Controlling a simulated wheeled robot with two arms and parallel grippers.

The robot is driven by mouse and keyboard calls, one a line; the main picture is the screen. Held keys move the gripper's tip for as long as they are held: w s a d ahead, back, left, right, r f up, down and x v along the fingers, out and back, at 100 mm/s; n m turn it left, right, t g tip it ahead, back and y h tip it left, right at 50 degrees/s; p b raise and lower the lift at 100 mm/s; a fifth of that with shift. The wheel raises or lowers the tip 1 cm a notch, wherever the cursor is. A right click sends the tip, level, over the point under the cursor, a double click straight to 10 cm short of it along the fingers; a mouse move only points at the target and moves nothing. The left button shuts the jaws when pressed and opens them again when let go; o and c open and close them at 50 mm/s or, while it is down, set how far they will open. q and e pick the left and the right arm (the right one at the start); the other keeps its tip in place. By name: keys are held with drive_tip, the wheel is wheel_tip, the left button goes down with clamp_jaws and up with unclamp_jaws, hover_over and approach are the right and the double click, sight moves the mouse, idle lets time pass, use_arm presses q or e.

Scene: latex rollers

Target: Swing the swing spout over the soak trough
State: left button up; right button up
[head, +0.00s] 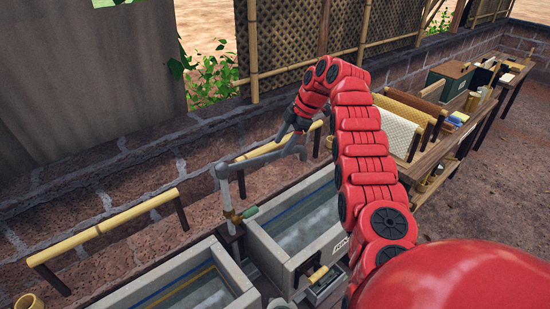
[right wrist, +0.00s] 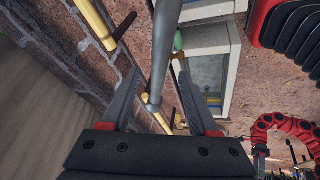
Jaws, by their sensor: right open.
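The swing spout (head: 250,159) is a grey pipe on an upright stem with a brass valve and green handle, standing between two troughs. It points right, along the back of the right trough (head: 285,262), whose partly hidden label begins "RIN". The left trough (head: 228,259), presumably the soak trough, shows no readable label. My right gripper (head: 286,150) is open at the spout's outer part. In the right wrist view the spout (right wrist: 165,50) passes between the spread fingers of the gripper (right wrist: 159,78), with gaps visible; contact cannot be told.
Bamboo rails (head: 107,226) run along the stone ledge behind the troughs. A wooden bench (head: 430,180) with draped sheets (head: 398,129) stands right of my arm. A lattice fence (head: 285,40) is at the back. Open ground lies at the far right.

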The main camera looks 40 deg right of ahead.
sight(277, 152)
drive_tip(key=p+x, duration=0.2)
drive_tip(key=x, duration=0.3)
drive_tip(key=shift+a, duration=0.1)
drive_tip(key=shift+w+f, duration=0.15)
drive_tip(key=shift+f, duration=0.25)
clamp_jaws()
idle(0.9)
